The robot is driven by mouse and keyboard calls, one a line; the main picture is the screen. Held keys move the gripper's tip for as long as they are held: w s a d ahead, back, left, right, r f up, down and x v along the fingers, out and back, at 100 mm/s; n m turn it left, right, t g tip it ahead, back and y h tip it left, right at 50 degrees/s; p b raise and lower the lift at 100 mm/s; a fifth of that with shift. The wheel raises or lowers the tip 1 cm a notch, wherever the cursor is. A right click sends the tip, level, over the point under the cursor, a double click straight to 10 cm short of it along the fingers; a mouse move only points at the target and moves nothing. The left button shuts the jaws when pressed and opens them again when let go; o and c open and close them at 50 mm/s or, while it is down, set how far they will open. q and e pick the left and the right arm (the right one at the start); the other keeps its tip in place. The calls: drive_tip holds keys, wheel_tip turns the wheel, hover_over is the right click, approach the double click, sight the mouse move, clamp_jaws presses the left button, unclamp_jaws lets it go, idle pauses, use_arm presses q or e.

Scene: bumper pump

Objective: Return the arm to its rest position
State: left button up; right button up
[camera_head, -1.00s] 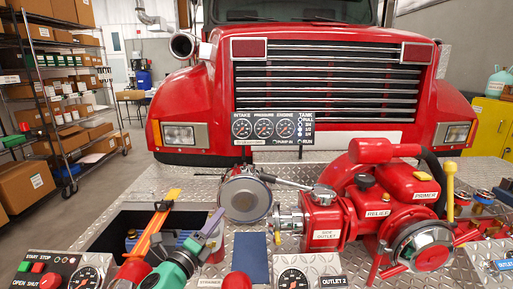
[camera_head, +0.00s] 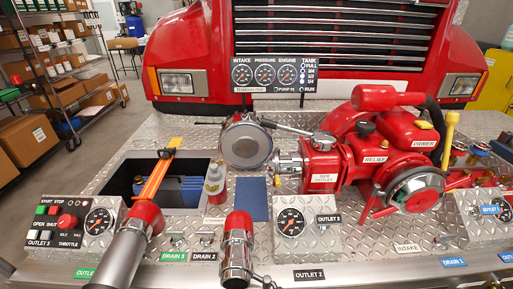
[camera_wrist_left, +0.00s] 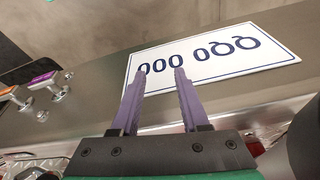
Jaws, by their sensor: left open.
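My left gripper (camera_wrist_left: 162,90) shows in the left wrist view, with two purple fingers apart and nothing between them. Its fingertips overlap the lower left part of a white plate with dark characters (camera_wrist_left: 215,57) on a metal face; whether they touch it I cannot tell. The left gripper does not show in the head view now. My right gripper is in neither view. In the head view, the red pump (camera_head: 375,150) stands on the diamond-plate deck at the right.
A dark opening with an orange strap (camera_head: 160,172) across it is at the left. Red-capped outlets (camera_head: 237,240), a button panel (camera_head: 62,222) and round gauges (camera_head: 291,222) line the front edge. Small pull handles (camera_wrist_left: 42,80) show left in the wrist view. Shelves (camera_head: 50,75) stand back left.

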use_arm(q)
drive_tip(key=s+f+g, duration=0.1)
drive_tip(key=s+f, duration=0.2)
drive_tip(key=f, duration=0.7)
drive_tip(key=s+f, duration=0.2)
drive_tip(key=f, duration=0.8)
drive_tip(key=s+a+f, duration=0.1)
drive_tip(key=s+f, duration=0.4)
drive_tip(key=s, duration=0.2)
drive_tip(key=s+a+f+g, duration=0.1)
drive_tip(key=s+a+f, duration=0.1)
drive_tip(key=s+f, duration=0.3)
drive_tip(key=s, duration=0.3)
drive_tip(key=shift+f, duration=0.3)
drive_tip(key=shift+a, duration=0.1)
